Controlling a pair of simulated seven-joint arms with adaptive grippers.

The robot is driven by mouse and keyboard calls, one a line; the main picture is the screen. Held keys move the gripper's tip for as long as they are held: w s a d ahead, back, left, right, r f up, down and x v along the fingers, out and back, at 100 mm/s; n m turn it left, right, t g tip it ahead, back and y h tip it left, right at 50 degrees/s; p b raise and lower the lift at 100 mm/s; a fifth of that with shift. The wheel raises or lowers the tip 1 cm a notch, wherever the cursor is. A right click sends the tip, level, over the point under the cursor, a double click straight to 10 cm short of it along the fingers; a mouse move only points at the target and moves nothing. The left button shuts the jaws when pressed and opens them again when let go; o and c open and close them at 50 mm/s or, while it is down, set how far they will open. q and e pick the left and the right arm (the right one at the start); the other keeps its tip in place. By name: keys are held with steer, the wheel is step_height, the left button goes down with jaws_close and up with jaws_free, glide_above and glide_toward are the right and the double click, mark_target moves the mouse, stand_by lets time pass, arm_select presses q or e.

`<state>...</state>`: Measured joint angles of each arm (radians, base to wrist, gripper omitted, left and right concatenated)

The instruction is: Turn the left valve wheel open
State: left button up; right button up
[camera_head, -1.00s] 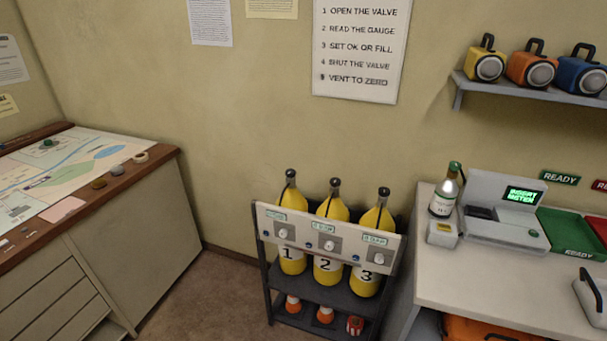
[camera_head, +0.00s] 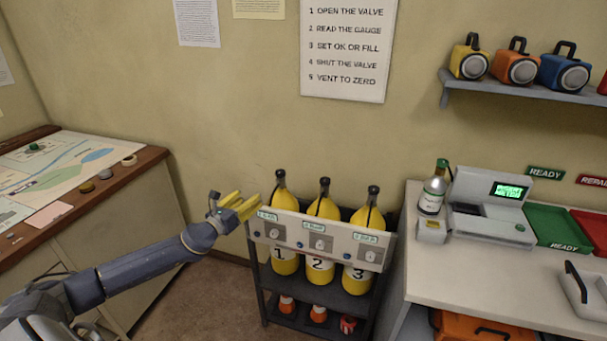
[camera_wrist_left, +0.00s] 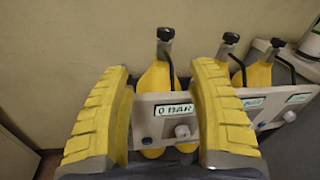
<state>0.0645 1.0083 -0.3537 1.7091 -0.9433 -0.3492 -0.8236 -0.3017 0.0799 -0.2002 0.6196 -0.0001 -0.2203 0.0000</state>
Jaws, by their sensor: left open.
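The left yellow cylinder, number 1 (camera_head: 284,262), stands upright in the rack with a small black valve wheel (camera_head: 280,173) on its neck. In the left wrist view that wheel (camera_wrist_left: 165,33) shows beyond and between my fingers. My left gripper (camera_head: 244,205) is open and empty, just left of the cylinder's neck and near the panel's upper left corner. In the left wrist view its yellow ribbed fingers (camera_wrist_left: 160,115) stand apart on either side of the first station. That station has a "0 BAR" display (camera_wrist_left: 175,110) and a pale knob (camera_wrist_left: 182,131). My right gripper is not in view.
Cylinders 2 (camera_head: 320,270) and 3 (camera_head: 357,280) stand close beside the first behind the grey panel (camera_head: 318,238). A white counter (camera_head: 470,275) is at the right. A map table (camera_head: 110,190) is at the left. The wall is close behind.

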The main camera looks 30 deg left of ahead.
mark_target(277, 174)
arm_select(q)
steer(key=w+m, duration=0.1)
steer(key=w, duration=0.4)
steer(key=w+d, duration=0.1)
steer(key=w, duration=0.5)
steer(key=w+m, duration=0.1)
steer(key=w, duration=0.5)
steer(key=shift+w+d+r+m, duration=0.25)
steer(key=shift+d+r+m, duration=0.05)
steer(key=shift+d+r, duration=0.1)
steer(key=shift+c, duration=0.5)
steer(key=c, duration=1.1)
